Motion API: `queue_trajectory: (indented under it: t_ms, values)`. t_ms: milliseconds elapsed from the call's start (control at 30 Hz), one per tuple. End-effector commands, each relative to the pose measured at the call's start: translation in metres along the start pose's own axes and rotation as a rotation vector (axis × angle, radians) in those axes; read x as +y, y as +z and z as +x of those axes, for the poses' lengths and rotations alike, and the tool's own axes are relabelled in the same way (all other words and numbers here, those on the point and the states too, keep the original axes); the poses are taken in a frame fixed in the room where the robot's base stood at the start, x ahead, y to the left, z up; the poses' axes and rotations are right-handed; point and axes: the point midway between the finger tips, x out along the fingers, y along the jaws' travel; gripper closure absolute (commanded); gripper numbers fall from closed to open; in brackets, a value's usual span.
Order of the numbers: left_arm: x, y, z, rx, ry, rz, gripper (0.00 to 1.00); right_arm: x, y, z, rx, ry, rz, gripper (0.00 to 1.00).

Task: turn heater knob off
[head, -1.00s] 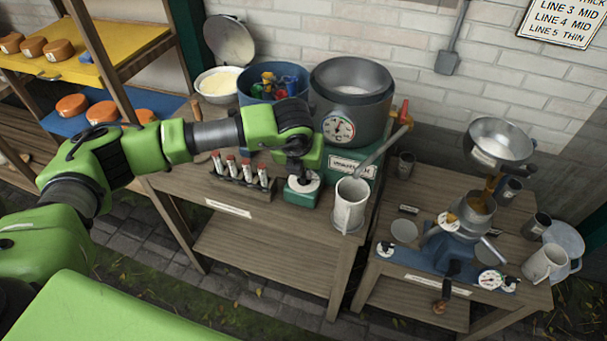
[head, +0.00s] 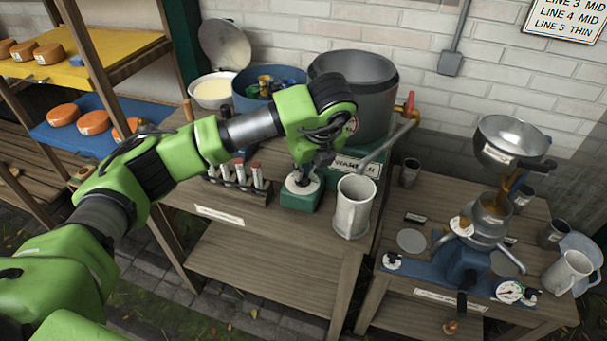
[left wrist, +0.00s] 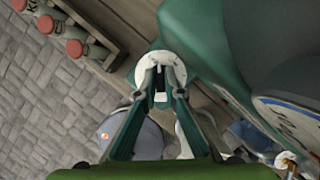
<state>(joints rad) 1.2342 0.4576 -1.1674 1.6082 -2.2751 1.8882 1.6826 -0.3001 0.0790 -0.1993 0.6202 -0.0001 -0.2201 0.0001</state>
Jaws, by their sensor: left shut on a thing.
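The heater knob sits on a white round dial (head: 304,183) on top of a small green box (head: 299,201) at the front of the table. The dial also shows in the left wrist view (left wrist: 160,66). My left gripper (head: 303,178) points down onto it from above. In the left wrist view the two fingers (left wrist: 159,92) are closed in over the dial, shut on the knob between them. The knob is mostly hidden by the fingers, so its setting cannot be read. The grey pot (head: 377,92) stands behind, on the green warmer base (head: 357,166). My right gripper is not in view.
A metal pitcher (head: 352,209) stands close to the right of the green box. A rack of red-capped bottles (head: 236,187) is close on the left. A tap lever (head: 391,143) reaches out above the pitcher. A second table (head: 430,270) holds a separator.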

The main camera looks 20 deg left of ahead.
Motion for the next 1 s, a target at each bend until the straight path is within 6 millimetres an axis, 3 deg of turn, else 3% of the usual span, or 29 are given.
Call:
queue_trajectory:
  t_ms: [500, 533, 600, 1000]
  values:
    - [-0.0004, 0.0008, -0.0009, 0.0, 0.006, -0.022, 1.0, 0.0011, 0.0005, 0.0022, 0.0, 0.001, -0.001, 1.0]
    - [-0.0005, 0.0008, -0.0009, 0.0, 0.006, -0.022, 0.86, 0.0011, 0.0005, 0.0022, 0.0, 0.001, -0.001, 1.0]
    - [-0.0004, 0.0007, -0.0009, 0.0, 0.006, -0.022, 0.74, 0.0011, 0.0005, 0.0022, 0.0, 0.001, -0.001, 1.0]
    - [-0.0008, 0.0005, -0.0054, 0.0, 0.005, -0.02, 0.74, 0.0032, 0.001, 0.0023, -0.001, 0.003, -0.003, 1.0]
